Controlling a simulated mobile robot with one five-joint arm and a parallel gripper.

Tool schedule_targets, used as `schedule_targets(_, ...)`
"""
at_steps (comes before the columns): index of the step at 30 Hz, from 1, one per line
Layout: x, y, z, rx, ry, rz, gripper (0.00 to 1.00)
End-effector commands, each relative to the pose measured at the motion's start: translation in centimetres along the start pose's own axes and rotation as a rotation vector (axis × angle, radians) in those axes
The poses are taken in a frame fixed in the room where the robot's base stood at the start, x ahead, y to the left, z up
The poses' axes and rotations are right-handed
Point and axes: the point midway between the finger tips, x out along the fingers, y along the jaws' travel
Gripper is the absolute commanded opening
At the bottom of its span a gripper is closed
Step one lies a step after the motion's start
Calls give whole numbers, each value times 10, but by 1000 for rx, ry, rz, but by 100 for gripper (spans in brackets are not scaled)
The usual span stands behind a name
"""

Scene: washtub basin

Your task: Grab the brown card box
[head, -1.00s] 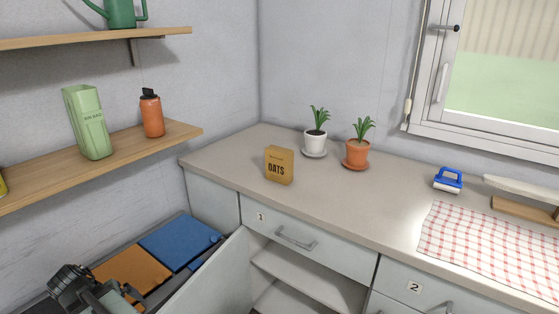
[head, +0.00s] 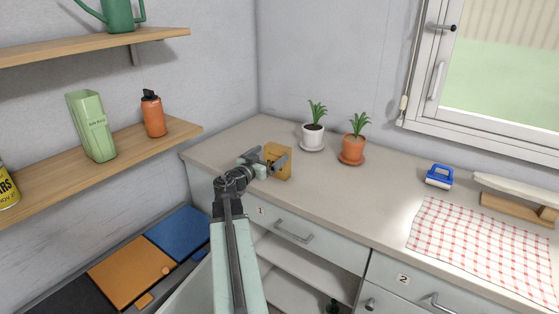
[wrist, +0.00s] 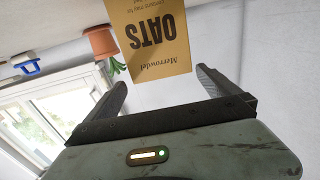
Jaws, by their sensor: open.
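The brown card box (head: 279,163), marked OATS, stands upright on the counter near its left end. In the wrist view the box (wrist: 152,40) appears upside down, ahead of my jaws and roughly between them. My gripper (head: 266,163) is open at the box, its fingers covering part of the box's left side in the head view. In the wrist view my gripper (wrist: 160,88) has its two fingers apart, with the box's near edge close to the gap. I cannot tell whether a finger touches the box.
A white-potted plant (head: 313,135) and a terracotta-potted plant (head: 352,150) stand behind the box to the right. A blue brush (head: 439,176) and checked cloth (head: 480,240) lie farther right. A cupboard below is open. The left shelf (head: 130,150) holds a green carton and orange bottle.

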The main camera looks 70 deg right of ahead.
Motion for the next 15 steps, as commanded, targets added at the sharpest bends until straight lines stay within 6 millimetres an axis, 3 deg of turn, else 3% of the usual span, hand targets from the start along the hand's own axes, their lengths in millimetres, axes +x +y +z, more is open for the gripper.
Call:
schedule_targets(4, 33, -2, 0, 0, -1, 2, 100)
schedule_targets(11, 42, -1, 1, -1, -1, -1, 100)
schedule_targets(15, 62, -1, 2, -1, -1, 2, 100)
